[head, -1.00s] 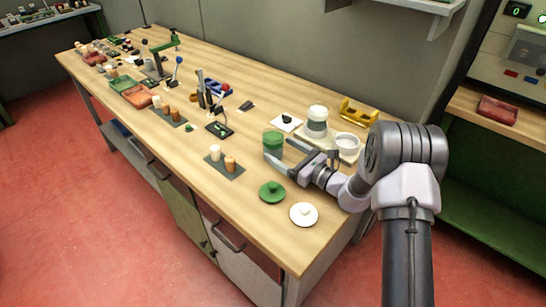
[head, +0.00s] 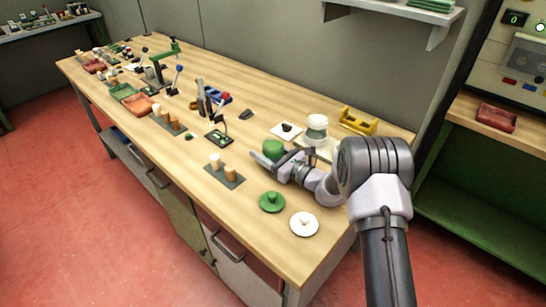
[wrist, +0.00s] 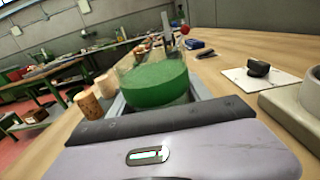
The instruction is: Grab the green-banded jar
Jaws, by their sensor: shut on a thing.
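The green-banded jar (head: 273,147), a clear glass with a wide green band, is between the jaws of my gripper (head: 268,158) over the right part of the bench. In the wrist view the jar (wrist: 155,82) stands upright and open-topped between the grey fingers, which are shut on it. The near finger and wrist hide its lower part, and I cannot tell whether its base touches the bench.
A green lid (head: 271,202) and a white lid (head: 304,224) lie in front. Cork stoppers (head: 230,172) stand on a dark mat to the left. A yellow rack (head: 358,121) is at the back.

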